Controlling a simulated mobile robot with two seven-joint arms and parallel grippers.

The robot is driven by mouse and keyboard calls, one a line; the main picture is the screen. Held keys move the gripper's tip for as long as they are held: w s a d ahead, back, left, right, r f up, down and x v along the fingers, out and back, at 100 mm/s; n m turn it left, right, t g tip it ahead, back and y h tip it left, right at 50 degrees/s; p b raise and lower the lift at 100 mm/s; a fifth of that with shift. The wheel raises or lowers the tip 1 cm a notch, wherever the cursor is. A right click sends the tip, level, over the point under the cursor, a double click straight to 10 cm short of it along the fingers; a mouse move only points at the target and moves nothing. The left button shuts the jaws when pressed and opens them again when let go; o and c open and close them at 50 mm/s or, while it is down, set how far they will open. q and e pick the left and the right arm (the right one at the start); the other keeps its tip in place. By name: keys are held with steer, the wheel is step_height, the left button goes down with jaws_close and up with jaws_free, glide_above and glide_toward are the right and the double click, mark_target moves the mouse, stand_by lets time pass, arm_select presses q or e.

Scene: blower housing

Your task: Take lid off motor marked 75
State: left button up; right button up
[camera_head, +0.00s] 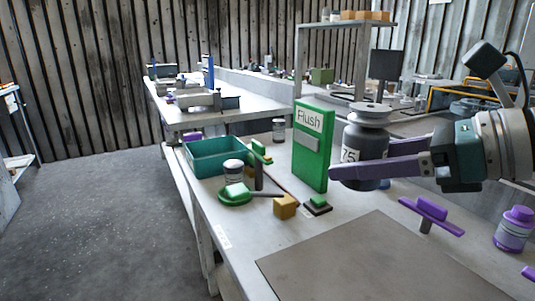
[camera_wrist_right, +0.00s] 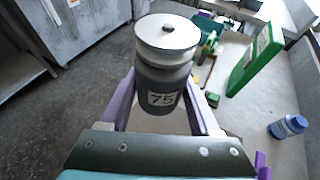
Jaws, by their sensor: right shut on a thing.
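The motor marked 75 (camera_head: 365,145) is a dark grey cylinder with a white label, upright to the right of the green Flush board. It also shows in the wrist view (camera_wrist_right: 160,82). Its pale round lid (camera_head: 371,112) with a small knob sits on top; the lid shows from above in the wrist view (camera_wrist_right: 166,40). My right gripper (camera_head: 348,168) comes in from the right, its purple fingers shut around the motor's body below the lid. Part of the motor's lower side is hidden by the near finger. My left gripper is not in view.
The green Flush board (camera_head: 312,150) stands close to the motor's left. A teal bin (camera_head: 205,160), a green dish (camera_head: 235,196) and a yellow block (camera_head: 285,207) are further left. A purple jar (camera_head: 514,230) stands at right. A flat grey mat (camera_head: 370,265) lies bare in front.

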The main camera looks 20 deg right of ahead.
jaws_close()
steer(key=shift+r, duration=0.25)
steer(key=s+a+r+n+g+y+p, duration=0.1)
steer(key=s+a+r+n+p, duration=0.15)
steer(key=r+p, duration=0.5)
steer(key=s+a+r+n+g+y+p, duration=0.1)
steer(key=s+a+r+g+y+p, duration=0.2)
steer(key=r, duration=0.8)
steer(key=s+a+r+n+p, duration=0.2)
steer(key=s+a+r+p, duration=0.1)
steer(key=r+p, duration=0.55)
step_height(320, 180, up, 33)
steer(key=p, duration=3.4)
steer(key=shift+d+m, duration=0.2)
steer(key=shift+m, duration=0.15)
